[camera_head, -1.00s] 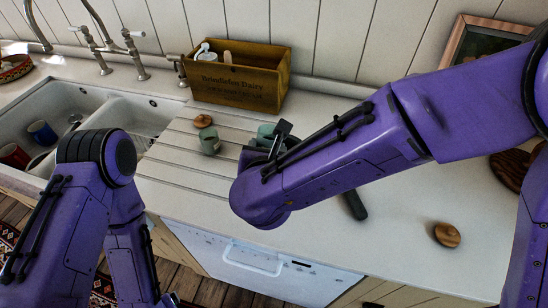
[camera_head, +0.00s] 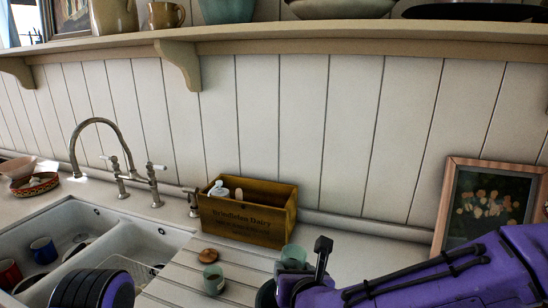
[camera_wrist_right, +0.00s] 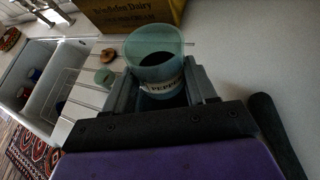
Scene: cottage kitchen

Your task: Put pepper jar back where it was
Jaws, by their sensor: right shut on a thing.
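The pepper jar (camera_wrist_right: 155,48) is a greenish, see-through jar, lidless with dark contents and a label reading "PEPPER". My right gripper (camera_wrist_right: 163,82) is shut around it, a finger on each side. In the head view the jar (camera_head: 294,254) shows as a pale green rim above the counter, mostly hidden behind my right wrist. I cannot tell whether its bottom touches the counter. My left gripper is out of view; only a rounded part of my left arm shows at the bottom left.
A similar green jar (camera_head: 213,280) and a round wooden lid (camera_head: 208,255) are on the grooved drainboard. A wooden crate (camera_head: 247,215) stands against the wall, the sink (camera_head: 110,245) left of it. A shelf (camera_head: 300,40) with crockery runs above. A framed picture (camera_head: 489,205) leans at right.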

